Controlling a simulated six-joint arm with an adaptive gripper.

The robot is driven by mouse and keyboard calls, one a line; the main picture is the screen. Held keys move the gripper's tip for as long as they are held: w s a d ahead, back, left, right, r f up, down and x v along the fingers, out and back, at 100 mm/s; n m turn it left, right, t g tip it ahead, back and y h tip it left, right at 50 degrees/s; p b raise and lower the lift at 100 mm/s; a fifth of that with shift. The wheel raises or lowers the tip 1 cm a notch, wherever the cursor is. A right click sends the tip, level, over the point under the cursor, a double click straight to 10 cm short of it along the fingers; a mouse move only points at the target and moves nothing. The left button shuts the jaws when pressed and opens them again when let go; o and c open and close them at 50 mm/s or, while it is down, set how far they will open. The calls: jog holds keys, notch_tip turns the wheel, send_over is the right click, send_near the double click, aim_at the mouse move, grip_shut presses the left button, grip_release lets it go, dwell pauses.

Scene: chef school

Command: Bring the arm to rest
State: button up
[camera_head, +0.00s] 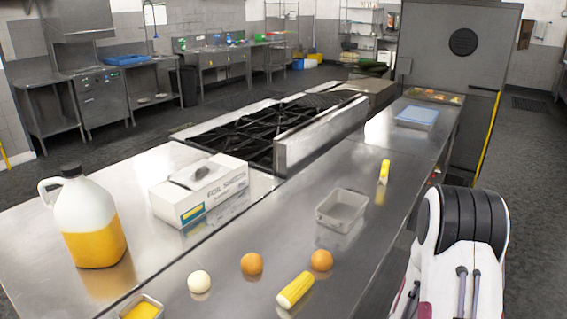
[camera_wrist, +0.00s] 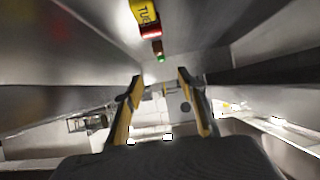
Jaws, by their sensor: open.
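My gripper (camera_wrist: 160,80) shows in the wrist view with its two fingers spread apart and nothing between them. Past the fingers is a blurred view of metal surfaces and the room. In the head view, part of my white and black arm (camera_head: 460,240) stands at the lower right, beside the counter's right edge. My gripper is not visible in the head view.
The steel counter (camera_head: 270,215) holds a juice jug (camera_head: 92,225), a foil box (camera_head: 200,190), a clear container (camera_head: 342,209), a yellow cylinder (camera_head: 296,290), several round items including a white one (camera_head: 199,281), and a blue-lidded box (camera_head: 416,117). A stove (camera_head: 255,130) stands behind.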

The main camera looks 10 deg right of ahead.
jog(key=shift+r, duration=0.1)
jog(key=s+a+r+n+y, duration=0.2)
jog(key=a+r+y, duration=0.1)
jog(key=a+r, duration=0.7)
jog(key=s+a+r+n+y, duration=0.35)
jog(key=a+r, duration=0.45)
jog(key=a, duration=0.4)
jog(key=s+a+r+n+g, duration=0.1)
jog(key=s+a+r, duration=0.1)
jog(key=s, duration=0.5)
jog(key=s+a+r+n+g+y, duration=0.1)
jog(key=s+a, duration=0.3)
jog(key=s, duration=0.4)
jog(key=s+a+r+n+g+y, duration=0.1)
jog(key=s+a+r, duration=0.2)
jog(key=s, duration=0.4)
jog(key=shift+s+a+r, duration=0.25)
jog(key=shift+a+r, duration=0.15)
jog(key=shift+r, duration=0.2)
